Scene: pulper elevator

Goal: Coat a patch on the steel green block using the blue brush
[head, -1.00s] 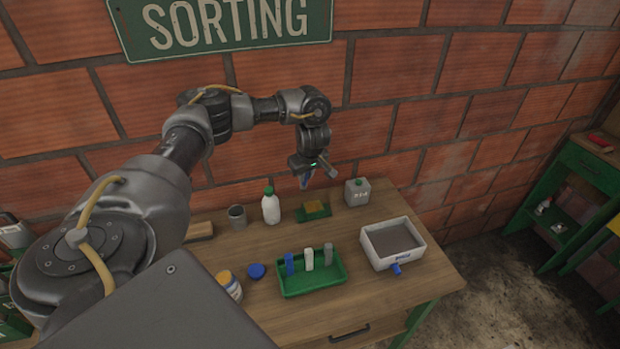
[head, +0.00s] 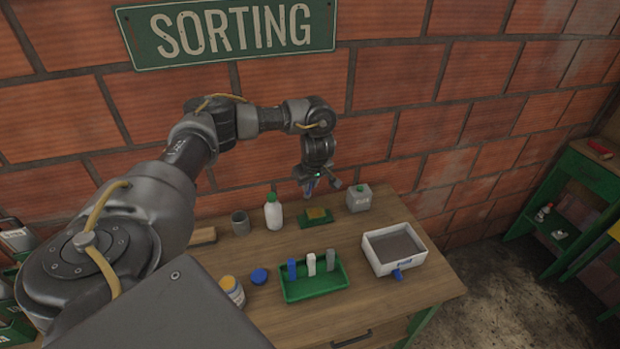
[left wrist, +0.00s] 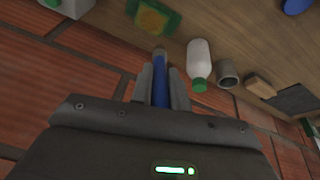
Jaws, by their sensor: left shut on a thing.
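My left gripper (head: 312,186) hangs above the back of the workbench, near the brick wall. It is shut on the blue brush (left wrist: 160,82), whose blue handle runs between the fingers and ends in a greyish tip in the left wrist view. A flat green block (head: 303,217) with an ochre patch on top lies on the bench just below the gripper. It also shows in the left wrist view (left wrist: 172,22), beyond the brush tip and apart from it. My right gripper is out of view.
In front are a green tray (head: 318,293) with upright blue, white and grey pieces, and a white bin (head: 381,263).

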